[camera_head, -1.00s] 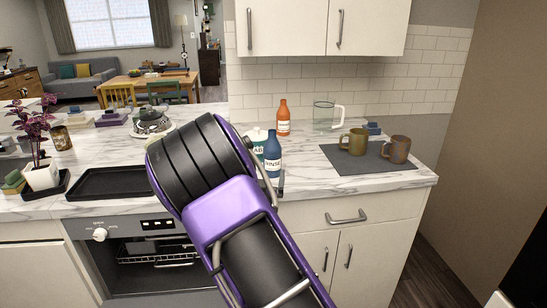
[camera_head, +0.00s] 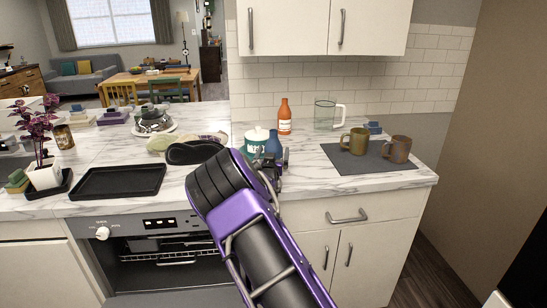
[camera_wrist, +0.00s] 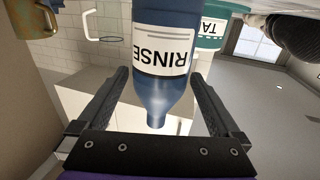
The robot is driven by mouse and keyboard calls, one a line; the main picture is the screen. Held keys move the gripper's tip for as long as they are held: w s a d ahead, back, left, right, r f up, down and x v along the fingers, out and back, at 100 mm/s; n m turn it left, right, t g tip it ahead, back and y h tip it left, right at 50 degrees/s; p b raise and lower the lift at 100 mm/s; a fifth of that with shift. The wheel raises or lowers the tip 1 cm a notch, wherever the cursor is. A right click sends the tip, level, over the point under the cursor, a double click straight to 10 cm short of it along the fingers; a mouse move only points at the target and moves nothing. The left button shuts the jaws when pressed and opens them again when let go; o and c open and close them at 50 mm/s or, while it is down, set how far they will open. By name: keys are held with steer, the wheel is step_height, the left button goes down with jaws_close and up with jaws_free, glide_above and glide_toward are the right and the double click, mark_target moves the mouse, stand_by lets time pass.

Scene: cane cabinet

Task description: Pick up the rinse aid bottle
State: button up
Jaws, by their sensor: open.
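The rinse aid bottle is blue with a white label reading RINSE. It fills the upper middle of the wrist view (camera_wrist: 160,50), its neck pointing down between my fingers. In the head view only its upper part (camera_head: 273,143) shows; my arm hides the rest. My gripper (camera_wrist: 160,105) is open, with one finger on each side of the bottle's neck and visible gaps to it. In the head view my gripper (camera_head: 272,168) is just in front of the bottle, partly hidden by my wrist.
A teal and white canister (camera_head: 257,142) stands close left of the bottle. An orange bottle (camera_head: 284,117) stands behind. A glass pitcher (camera_head: 324,115) and two mugs on a grey mat (camera_head: 371,166) are to the right. A black tray (camera_head: 118,181) lies left.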

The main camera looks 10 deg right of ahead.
steer(key=shift+x, duration=0.85)
jaws_close()
